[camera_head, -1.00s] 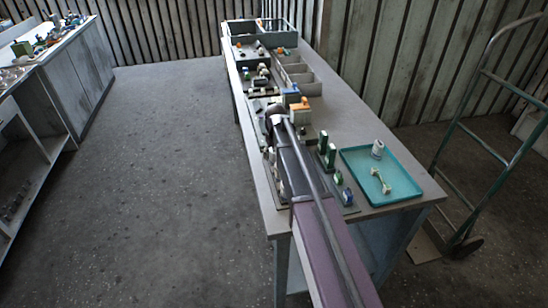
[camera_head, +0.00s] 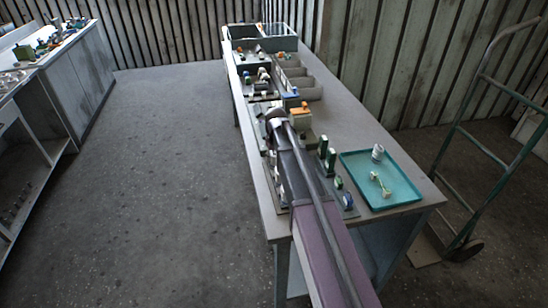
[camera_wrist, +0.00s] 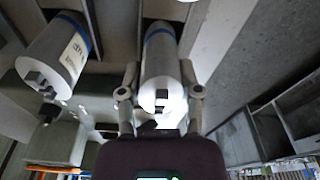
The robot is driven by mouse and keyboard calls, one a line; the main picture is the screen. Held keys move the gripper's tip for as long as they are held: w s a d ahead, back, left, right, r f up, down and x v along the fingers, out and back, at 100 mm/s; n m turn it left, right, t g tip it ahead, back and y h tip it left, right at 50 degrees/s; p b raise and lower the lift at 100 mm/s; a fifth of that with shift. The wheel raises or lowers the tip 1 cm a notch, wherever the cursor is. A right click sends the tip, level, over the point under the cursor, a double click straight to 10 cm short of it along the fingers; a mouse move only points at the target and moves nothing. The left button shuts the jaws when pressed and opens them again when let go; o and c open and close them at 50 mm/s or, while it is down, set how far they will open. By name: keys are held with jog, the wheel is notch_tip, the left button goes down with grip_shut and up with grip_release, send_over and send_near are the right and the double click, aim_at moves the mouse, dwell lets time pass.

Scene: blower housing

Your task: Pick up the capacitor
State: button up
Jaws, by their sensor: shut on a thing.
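In the wrist view, a pale cylindrical capacitor (camera_wrist: 160,62) with a blue band near its far end and dark terminals at its near end lies between the two fingers of my gripper (camera_wrist: 160,76). The fingers are shut on its sides. A second, similar cylinder (camera_wrist: 55,57) with a printed label stands apart to the left. In the head view, my own arm covers the gripper and the held capacitor, on the left side of the long bench.
The bench (camera_head: 345,115) carries a teal tray (camera_head: 399,202) with a white cylinder (camera_head: 377,153) and a pale bone-shaped part (camera_head: 380,184). Green upright parts (camera_head: 327,153) stand close right of my arm. Grey bins (camera_head: 302,84) are farther back. A hand truck (camera_head: 468,190) stands to the right.

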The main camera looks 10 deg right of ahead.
aim_at(274, 152)
jog(key=shift+r+p, duration=4.45)
jog(key=shift+r, duration=0.25)
jog(key=shift+f, duration=0.25)
jog(key=shift+s, duration=0.15)
